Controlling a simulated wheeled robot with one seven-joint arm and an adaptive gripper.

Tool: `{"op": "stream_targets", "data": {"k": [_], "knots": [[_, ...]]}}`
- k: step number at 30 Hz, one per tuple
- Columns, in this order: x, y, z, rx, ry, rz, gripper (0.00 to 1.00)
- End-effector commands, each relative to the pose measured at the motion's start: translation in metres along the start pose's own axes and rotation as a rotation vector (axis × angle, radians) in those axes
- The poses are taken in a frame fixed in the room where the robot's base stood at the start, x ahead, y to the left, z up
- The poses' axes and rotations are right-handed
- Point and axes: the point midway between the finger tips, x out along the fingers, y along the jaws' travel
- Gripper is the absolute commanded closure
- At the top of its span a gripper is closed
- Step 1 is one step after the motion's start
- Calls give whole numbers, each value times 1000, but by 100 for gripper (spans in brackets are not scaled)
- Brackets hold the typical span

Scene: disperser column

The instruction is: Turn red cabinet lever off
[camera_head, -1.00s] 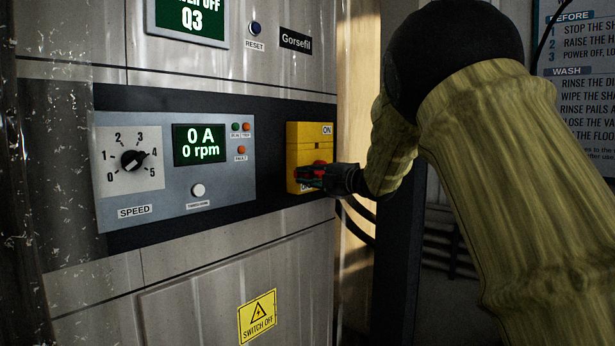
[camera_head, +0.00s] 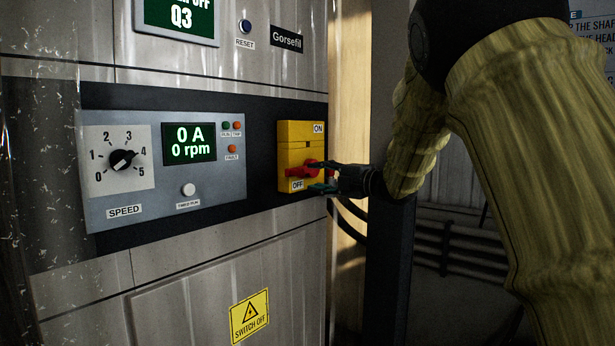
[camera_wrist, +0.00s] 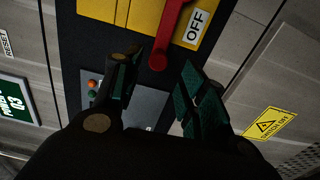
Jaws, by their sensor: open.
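The red lever (camera_head: 299,170) is on a yellow switch box (camera_head: 292,136) on the cabinet's dark panel. It lies roughly level, its free end pointing left, between the ON label (camera_head: 318,128) above and the OFF label (camera_head: 298,185) below. My gripper (camera_head: 322,176) is open, at the lower right of the box, in front of it. In the wrist view the lever (camera_wrist: 172,35) comes down from the top, its end near the gap between my open fingers (camera_wrist: 161,67). I cannot tell whether a finger touches it. The OFF label (camera_wrist: 196,26) is beside it.
A grey control panel (camera_head: 216,190) with a speed dial (camera_head: 122,160) and a screen reading 0 rpm is left of the box. A yellow sign (camera_head: 250,316) is below. Cables (camera_head: 352,217) hang right of the cabinet edge, near my gripper.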

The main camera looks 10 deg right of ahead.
Motion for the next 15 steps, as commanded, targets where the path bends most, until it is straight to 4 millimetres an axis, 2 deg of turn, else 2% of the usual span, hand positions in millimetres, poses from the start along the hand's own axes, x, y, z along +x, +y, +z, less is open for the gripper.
{"op": "stream_targets", "data": {"k": [6,15], "knots": [[-34,1,0,-1,-1,1,58],[-50,0,0,0,-1,0,58]]}}
